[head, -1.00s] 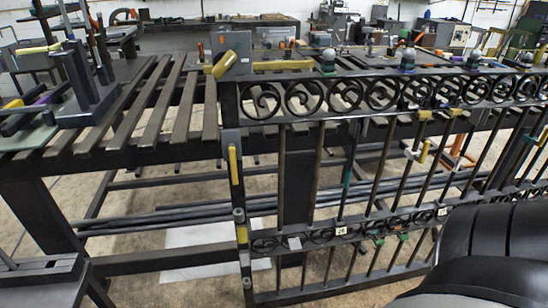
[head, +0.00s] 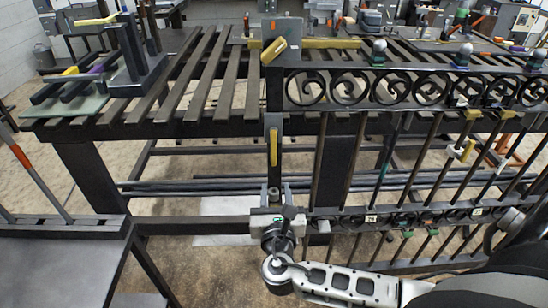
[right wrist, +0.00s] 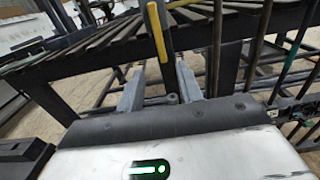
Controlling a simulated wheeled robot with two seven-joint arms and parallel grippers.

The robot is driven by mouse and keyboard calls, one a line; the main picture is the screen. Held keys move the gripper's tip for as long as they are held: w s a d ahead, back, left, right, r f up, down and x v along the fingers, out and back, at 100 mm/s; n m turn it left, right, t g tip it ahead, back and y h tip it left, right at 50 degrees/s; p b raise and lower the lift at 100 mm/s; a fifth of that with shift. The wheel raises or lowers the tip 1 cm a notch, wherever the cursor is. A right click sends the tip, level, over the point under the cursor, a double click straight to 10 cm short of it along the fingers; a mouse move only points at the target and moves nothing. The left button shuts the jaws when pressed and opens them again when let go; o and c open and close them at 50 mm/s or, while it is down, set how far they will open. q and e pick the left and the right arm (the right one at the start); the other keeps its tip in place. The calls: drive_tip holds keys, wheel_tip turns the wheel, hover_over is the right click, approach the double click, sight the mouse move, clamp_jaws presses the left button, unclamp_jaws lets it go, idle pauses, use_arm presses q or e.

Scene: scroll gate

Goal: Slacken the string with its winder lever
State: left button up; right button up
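My right gripper (head: 274,190) points up at the left end post of the black scroll gate (head: 345,88), below a yellow-handled lever (head: 272,142). In the right wrist view the gripper's two grey fingers (right wrist: 160,88) stand apart, and the lever (right wrist: 157,28) with its dark bar shows between and beyond them. I see nothing held; whether a finger touches the post is unclear. I cannot make out a string, nor tell for sure that this lever is the winder. A second yellow handle (head: 273,50) sits at the gate's top left corner. My left gripper is out of view.
A dark slatted table (head: 190,88) stands behind the gate, with a dark stand (head: 134,62) at its left. Another dark bench (head: 60,250) is at the lower left. Long bars (head: 215,187) lie under the table. The gate's upright bars crowd the right side.

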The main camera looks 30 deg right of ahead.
sight(274, 156)
drive_tip(key=x, duration=1.2)
drive_tip(key=shift+w, duration=0.1)
clamp_jaws()
